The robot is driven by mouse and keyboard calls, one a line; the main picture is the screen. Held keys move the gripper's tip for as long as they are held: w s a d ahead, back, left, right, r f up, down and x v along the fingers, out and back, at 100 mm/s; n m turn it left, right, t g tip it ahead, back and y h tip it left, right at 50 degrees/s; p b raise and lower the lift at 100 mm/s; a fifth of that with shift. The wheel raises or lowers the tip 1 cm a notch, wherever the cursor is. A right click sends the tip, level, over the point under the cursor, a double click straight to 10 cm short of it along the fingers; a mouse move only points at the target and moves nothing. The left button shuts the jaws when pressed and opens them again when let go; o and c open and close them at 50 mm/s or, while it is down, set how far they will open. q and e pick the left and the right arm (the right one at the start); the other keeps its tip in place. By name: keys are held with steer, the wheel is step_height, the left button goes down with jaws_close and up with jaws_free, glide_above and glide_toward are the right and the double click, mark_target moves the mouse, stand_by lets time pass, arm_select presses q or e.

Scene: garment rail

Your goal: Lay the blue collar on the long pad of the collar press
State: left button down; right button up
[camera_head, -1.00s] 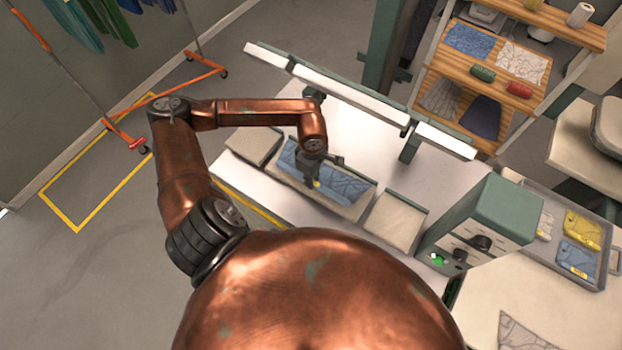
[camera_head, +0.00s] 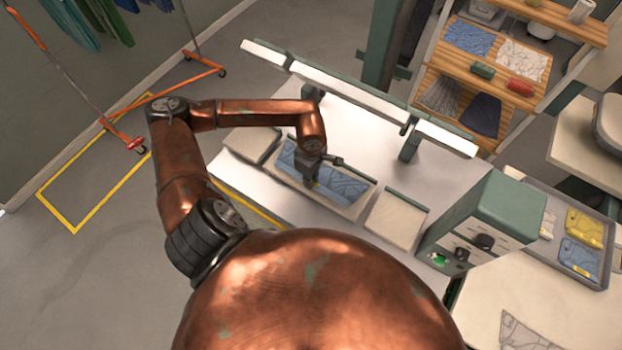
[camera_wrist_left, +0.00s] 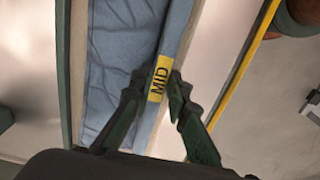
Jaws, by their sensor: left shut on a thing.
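The blue collar (camera_head: 338,186) lies along the long pad (camera_head: 355,213) of the collar press, the middle one of the pads. It also shows in the left wrist view (camera_wrist_left: 115,60), with a yellow MID tag (camera_wrist_left: 159,84) on its folded edge. My left gripper (camera_head: 313,184) is over the middle of the collar and hides part of it. In the left wrist view my left gripper (camera_wrist_left: 154,88) has its fingertips closed on the collar's edge at the tag. The right gripper is not in view.
Short pads flank the long pad, one at left (camera_head: 252,144) and one at right (camera_head: 397,220). A long white-faced bar (camera_head: 350,92) stands above and behind them. A green control box (camera_head: 485,222) stands at the right, beside a grey tray (camera_head: 598,272) with blue and yellow pieces.

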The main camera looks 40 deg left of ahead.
arm_select(q)
steer(key=shift+f, duration=0.25)
steer(key=c, duration=1.8)
jaws_free()
steer(key=shift+o, duration=0.2)
step_height(320, 180, up, 12)
